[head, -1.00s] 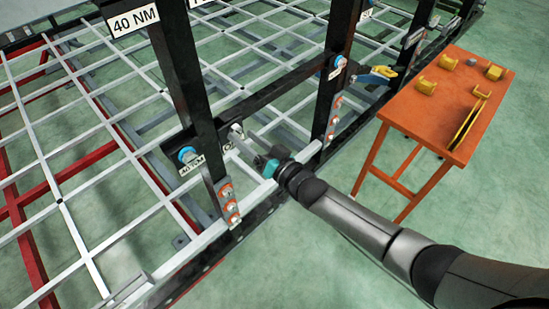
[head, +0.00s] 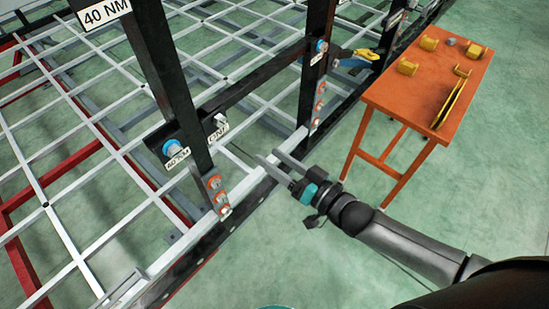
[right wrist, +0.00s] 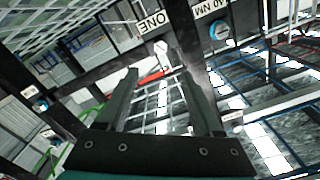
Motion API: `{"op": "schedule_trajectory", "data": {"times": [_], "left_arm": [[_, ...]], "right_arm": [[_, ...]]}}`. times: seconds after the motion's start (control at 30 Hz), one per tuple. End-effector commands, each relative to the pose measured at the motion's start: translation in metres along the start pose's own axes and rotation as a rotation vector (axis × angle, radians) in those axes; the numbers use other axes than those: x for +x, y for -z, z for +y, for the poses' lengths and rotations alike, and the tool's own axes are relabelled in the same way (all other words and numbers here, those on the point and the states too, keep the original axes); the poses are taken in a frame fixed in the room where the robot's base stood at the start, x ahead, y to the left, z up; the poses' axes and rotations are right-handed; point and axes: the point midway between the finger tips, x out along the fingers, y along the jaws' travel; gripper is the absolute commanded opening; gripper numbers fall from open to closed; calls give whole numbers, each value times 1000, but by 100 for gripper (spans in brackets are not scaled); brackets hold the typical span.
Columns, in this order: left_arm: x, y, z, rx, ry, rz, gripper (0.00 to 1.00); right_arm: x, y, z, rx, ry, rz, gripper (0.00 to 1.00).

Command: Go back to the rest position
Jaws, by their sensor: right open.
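My right gripper (head: 270,160) is open and empty, in front of the trailer chassis frame (head: 252,178). Its two parallel fingers point left toward the black upright post (head: 175,80) and stand apart from it as far as I can tell. In the right wrist view the open fingers (right wrist: 155,85) show with nothing between them. Beyond them a bolt head (right wrist: 161,47) shows near a "DONE"-like label (right wrist: 152,22), part of which is cut off. My left gripper is not in view.
An orange table (head: 385,92) with several yellow parts stands at the right. A blue-capped bolt (head: 172,148) and red-ringed bolts (head: 218,196) sit on the near post. A blue and yellow tool (head: 358,58) is at the farther post. Green floor (head: 270,250) is free in front.

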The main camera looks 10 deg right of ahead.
Motion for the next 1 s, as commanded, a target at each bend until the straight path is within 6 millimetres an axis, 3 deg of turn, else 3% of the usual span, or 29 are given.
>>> {"op": "schedule_trajectory", "data": {"times": [0.47,0.57,0.67,0.77,0.9,1.0], "left_arm": [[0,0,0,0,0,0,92],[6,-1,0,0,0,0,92],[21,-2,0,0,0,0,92],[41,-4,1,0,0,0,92],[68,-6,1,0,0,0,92],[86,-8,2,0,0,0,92]], "right_arm": [[0,-1,1,-1,-2,-1,68],[-2,-14,14,-14,-32,-16,68],[-8,-49,46,-50,-113,-64,68],[-24,-102,92,-102,-233,-150,68],[-61,-186,153,-163,-402,-311,68],[-96,-248,184,-192,-504,-444,68]]}}
